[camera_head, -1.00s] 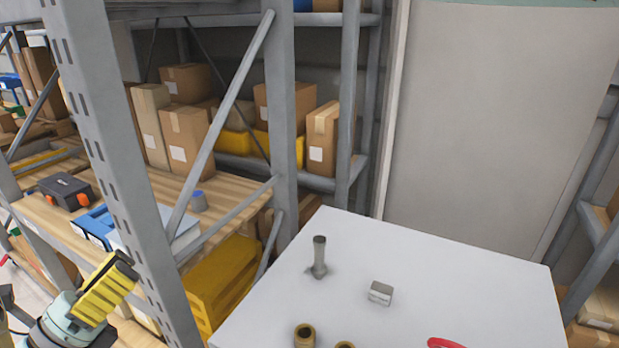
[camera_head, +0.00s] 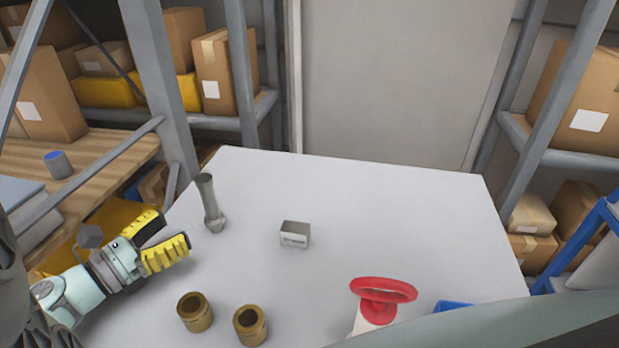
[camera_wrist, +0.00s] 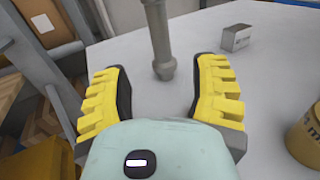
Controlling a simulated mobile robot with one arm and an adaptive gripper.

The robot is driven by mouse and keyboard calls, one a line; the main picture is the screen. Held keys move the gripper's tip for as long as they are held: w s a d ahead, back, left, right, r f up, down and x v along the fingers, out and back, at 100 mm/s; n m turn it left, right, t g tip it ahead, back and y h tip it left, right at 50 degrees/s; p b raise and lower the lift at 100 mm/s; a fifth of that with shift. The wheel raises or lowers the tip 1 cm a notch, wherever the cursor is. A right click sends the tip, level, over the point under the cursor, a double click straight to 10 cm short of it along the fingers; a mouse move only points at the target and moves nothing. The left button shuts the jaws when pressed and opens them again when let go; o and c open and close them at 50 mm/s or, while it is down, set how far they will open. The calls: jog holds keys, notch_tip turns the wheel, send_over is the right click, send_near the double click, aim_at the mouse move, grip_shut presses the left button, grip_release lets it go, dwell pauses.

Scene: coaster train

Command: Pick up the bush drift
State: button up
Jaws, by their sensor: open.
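The bush drift is most likely the grey metal rod with a thicker foot (camera_head: 210,203), standing upright on the white table (camera_head: 400,200) near its left edge. It also shows in the wrist view (camera_wrist: 158,40), top cut off by the frame. My gripper (camera_head: 176,229) has yellow ridged fingers and is open and empty, at the table's left side, left of and nearer than the drift. In the wrist view, my gripper (camera_wrist: 158,75) has its fingers to either side of the drift's foot in the picture; the drift seems to stand just beyond the fingertips.
A small grey block (camera_head: 295,234) sits right of the drift. Two bronze bushes (camera_head: 195,312) stand at the front, with a red-handled item (camera_head: 382,290) to their right. A shelf post (camera_head: 160,90) rises behind the left edge. The table's back right is clear.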

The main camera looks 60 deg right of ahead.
aim_at(219, 213)
jog(key=d, duration=0.3)
jog(key=d+p, duration=0.1)
jog(key=d, duration=0.1)
jog(key=shift+s+d, duration=0.25)
jog(key=shift+d, duration=0.1)
jog(key=d, duration=0.1)
jog(key=d+p, duration=0.1)
jog(key=d, duration=0.1)
jog(key=d+p, duration=0.1)
jog(key=shift+s+d+r, duration=0.2)
jog(key=shift+s+r, duration=0.05)
jog(key=shift+r, duration=0.1)
jog(key=shift+d+f, duration=0.15)
jog(key=shift+d, duration=0.2)
jog(key=shift+c, duration=0.2)
jog(key=shift+a, duration=0.1)
grip_shut()
